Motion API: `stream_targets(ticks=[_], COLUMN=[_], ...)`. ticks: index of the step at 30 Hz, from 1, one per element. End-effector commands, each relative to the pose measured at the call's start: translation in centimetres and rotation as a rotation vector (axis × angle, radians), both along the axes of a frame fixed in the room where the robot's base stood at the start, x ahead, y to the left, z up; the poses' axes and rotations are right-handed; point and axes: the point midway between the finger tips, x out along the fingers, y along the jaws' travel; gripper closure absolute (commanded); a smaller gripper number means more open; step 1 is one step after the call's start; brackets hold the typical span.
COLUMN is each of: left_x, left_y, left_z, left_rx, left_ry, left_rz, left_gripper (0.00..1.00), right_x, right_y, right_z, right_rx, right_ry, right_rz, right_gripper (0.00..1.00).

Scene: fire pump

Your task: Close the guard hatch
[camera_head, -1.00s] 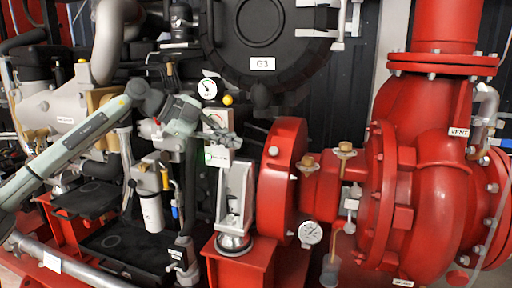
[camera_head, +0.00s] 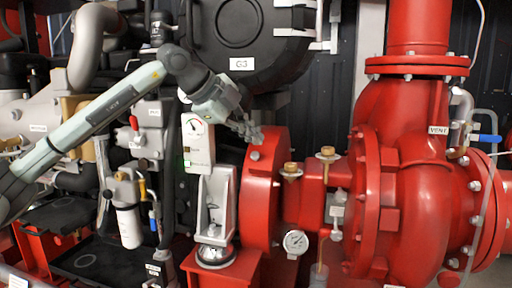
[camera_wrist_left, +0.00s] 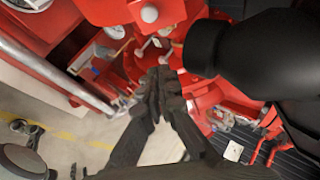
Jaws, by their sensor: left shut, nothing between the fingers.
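No part is labelled as a guard hatch, so I cannot tell for sure which one it is. A round black cover (camera_head: 285,55) marked G3 stands at the top centre, with metal brackets on its right. Below it is a big red disc (camera_head: 262,200), with red shaft housing between it and the pump. My left gripper (camera_head: 250,133) is shut and empty, in front of the disc's upper left edge in the head view; I cannot tell if it touches. In the wrist view the left gripper's closed fingers (camera_wrist_left: 160,82) point toward red parts. My right gripper is not in view.
The red pump (camera_head: 420,190) fills the right side. A white box with a dial (camera_head: 197,145) stands just left of the disc, above a grey bracket (camera_head: 215,205). A pressure gauge (camera_head: 295,242) hangs low. A thick black cylinder (camera_wrist_left: 240,50) crowds the wrist view's right.

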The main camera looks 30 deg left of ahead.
Motion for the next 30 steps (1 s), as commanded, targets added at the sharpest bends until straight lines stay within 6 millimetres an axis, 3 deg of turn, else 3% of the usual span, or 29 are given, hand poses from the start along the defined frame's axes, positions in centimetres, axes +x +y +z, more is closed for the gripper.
stream_targets(ticks=[14,16,21,30], left_x=[6.7,6.5,6.3,6.2], left_y=[-2.3,-0.6,1.2,1.9], left_z=[-6.2,-5.9,-5.8,-5.9], left_rx=[-0.002,0.0,-0.001,-0.001], left_ry=[0.003,0.0,0.0,0.0], left_rz=[-0.003,0.005,0.001,-0.001], left_gripper=[1.0,1.0,1.0,1.0], right_x=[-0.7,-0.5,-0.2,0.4], right_y=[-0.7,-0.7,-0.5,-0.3], right_z=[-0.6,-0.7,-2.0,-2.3], right_rx=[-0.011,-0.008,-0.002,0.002], right_ry=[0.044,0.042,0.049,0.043], right_rz=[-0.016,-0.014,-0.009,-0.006], right_gripper=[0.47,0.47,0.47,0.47])
